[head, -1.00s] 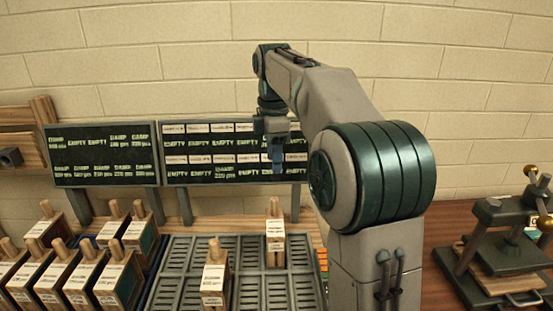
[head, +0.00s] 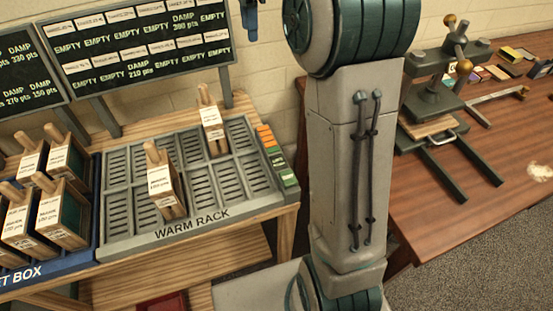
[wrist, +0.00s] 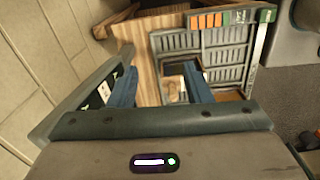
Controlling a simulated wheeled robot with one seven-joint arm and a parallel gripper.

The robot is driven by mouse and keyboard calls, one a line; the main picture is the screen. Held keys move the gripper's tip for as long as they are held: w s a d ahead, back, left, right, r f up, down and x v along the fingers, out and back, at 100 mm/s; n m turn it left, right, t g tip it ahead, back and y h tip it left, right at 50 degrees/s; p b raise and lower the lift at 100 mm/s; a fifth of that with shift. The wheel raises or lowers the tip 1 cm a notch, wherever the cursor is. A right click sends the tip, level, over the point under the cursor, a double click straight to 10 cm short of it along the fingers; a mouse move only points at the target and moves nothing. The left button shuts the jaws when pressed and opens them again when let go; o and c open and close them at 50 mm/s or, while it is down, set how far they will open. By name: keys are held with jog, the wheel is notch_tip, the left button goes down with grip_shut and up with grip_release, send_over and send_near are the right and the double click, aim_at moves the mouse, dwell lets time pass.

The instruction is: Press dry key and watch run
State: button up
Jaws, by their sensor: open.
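The warm rack (head: 190,229) is a grey slotted rack holding two wooden-handled blocks, one near the front (head: 164,187) and one at the back (head: 212,130). A key strip on its right edge has orange keys (head: 265,138) and green keys (head: 285,172); their labels are too small to read, so I cannot tell which is the dry key. In the wrist view the orange keys (wrist: 207,20) and green key area (wrist: 240,16) lie beyond the fingers. My gripper (wrist: 160,70) is open, apart from the keys. In the head view only a blue fingertip shows at the top.
A dark board (head: 145,50) above the rack reads mostly EMPTY, with DAMP 300 pts and DAMP 210 pts. A blue box (head: 40,277) with several blocks stands left. A press (head: 440,100) stands on the brown table (head: 460,215) at right. Several rack slots are bare.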

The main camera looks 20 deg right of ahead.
jog(key=shift+d, duration=0.1)
jog(key=shift+s, duration=0.1)
jog(key=c, duration=0.8)
jog(key=shift+s+f+m, duration=0.15)
jog(key=shift+s+m, duration=0.25)
grip_shut()
jog(key=m+t, duration=0.3)
jog(key=m, duration=1.4)
send_over(288, 181)
jog(key=s+x, duration=0.1)
jog(key=x, duration=0.4)
jog(key=s+x, duration=0.1)
jog(key=x, duration=0.4)
jog(key=s+f+x, duration=0.1)
jog(key=x, duration=0.4)
jog(key=shift+s, duration=0.3)
jog(key=shift+s, duration=0.1)
